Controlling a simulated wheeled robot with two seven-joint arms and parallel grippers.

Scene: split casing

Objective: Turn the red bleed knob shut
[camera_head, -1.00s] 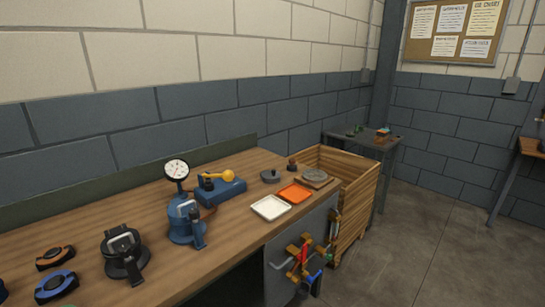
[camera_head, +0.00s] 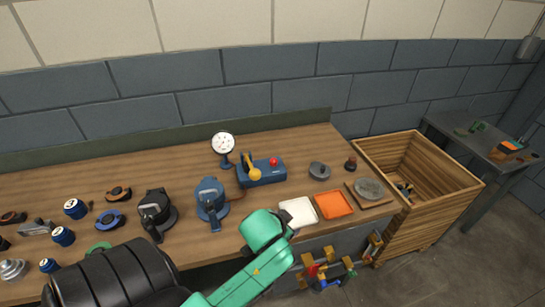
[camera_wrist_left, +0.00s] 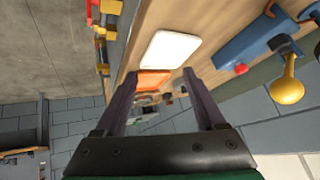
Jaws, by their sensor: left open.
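The red bleed knob (camera_head: 273,161) is a small red cap on the blue pump block (camera_head: 262,176), beside a yellow lever with a ball end (camera_head: 254,174). In the left wrist view the red knob (camera_wrist_left: 241,69) is to the right of my left gripper (camera_wrist_left: 159,74). That gripper's two dark fingers are apart with nothing between them, and the knob is outside them. In the head view my green left arm reaches over the bench front, below the pump block; its fingers cannot be made out there. My right gripper is not in view.
A pressure gauge (camera_head: 223,144) and a blue clamp pot (camera_head: 211,202) stand left of the block. A white tray (camera_head: 298,212) and an orange tray (camera_head: 334,205) lie to its right, near the front edge. A wooden crate (camera_head: 440,212) stands beyond the bench.

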